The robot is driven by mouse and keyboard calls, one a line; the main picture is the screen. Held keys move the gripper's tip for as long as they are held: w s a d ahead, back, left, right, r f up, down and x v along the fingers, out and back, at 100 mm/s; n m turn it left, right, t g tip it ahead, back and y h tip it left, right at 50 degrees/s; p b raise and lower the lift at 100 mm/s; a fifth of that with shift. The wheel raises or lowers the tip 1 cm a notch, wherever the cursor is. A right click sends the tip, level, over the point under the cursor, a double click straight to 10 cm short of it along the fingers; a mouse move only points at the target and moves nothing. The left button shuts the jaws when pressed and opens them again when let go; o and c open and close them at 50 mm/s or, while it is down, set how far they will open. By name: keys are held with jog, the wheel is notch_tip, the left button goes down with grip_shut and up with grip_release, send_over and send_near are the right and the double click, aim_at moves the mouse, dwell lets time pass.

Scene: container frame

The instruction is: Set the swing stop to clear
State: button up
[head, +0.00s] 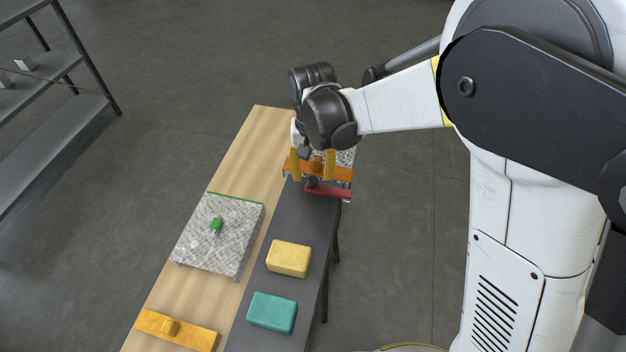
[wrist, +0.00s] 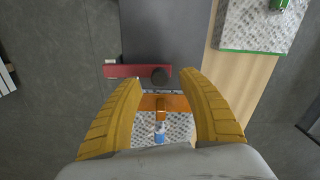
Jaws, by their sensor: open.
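A red bar (head: 328,191) with a dark round knob at one end, which looks like the swing stop, lies across the far end of the dark strip. In the wrist view the red bar (wrist: 130,71) reaches left from the knob (wrist: 160,76). An orange slide (head: 338,173) with a raised orange grip sits just behind it on a speckled block; the slide also shows in the wrist view (wrist: 178,103). My gripper (head: 312,176) is open above the orange slide and knob. In the wrist view its yellow fingers (wrist: 161,80) stand either side of them, with nothing held.
On the bench are a speckled block (head: 205,245) with a green handle, a yellow block (head: 289,258), a teal block (head: 271,312) and an orange-yellow bar (head: 190,333). A blue piece (wrist: 160,137) shows between my fingers. A grey shelf (head: 50,140) stands left. The floor around is clear.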

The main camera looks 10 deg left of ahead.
jog(key=shift+f, duration=1.3)
grip_shut()
